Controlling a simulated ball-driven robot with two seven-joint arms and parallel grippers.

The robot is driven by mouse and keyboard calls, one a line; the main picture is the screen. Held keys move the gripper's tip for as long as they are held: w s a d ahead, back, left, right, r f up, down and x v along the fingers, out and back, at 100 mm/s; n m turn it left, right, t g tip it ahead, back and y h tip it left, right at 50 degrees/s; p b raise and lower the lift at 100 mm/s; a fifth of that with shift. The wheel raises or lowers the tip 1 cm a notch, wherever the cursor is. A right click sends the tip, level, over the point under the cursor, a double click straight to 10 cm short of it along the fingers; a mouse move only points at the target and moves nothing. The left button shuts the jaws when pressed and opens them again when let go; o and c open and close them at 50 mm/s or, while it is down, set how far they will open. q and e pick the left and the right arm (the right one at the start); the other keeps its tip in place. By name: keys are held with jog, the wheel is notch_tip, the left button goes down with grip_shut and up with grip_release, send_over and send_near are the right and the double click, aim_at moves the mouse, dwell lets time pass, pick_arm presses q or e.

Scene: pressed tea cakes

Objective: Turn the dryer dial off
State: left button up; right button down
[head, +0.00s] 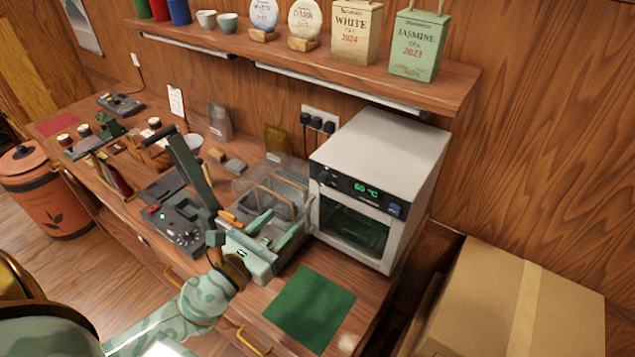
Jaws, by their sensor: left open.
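The dryer (376,157) is a white box with a dark window at the right end of the counter. Its dark front panel has a lit green display (366,191) that reads about 60 °C. Small dark round dial shapes (325,178) sit at the panel's left end; their setting is too small to read. My left gripper (273,230) is open, with pale green fingers, in front of a clear bin and left of the dryer. It is apart from the dryer's panel, and I see nothing held between its fingers. My right gripper is not in view.
A clear bin (286,177) and a dark lever press (184,222) stand left of the dryer. A green mat (310,309) lies clear in front. A shelf (452,92) with tea tins hangs above. A cardboard box (520,310) stands at right.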

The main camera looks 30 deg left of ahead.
aim_at(320, 183)
pick_arm(q)
jog(key=w, duration=0.4)
jog(key=w+d+p, duration=0.1)
jog(key=w, duration=0.3)
jog(key=w+d+p, duration=0.1)
jog(key=w, duration=0.3)
jog(key=shift+w, duration=0.8)
jog(key=c, duration=1)
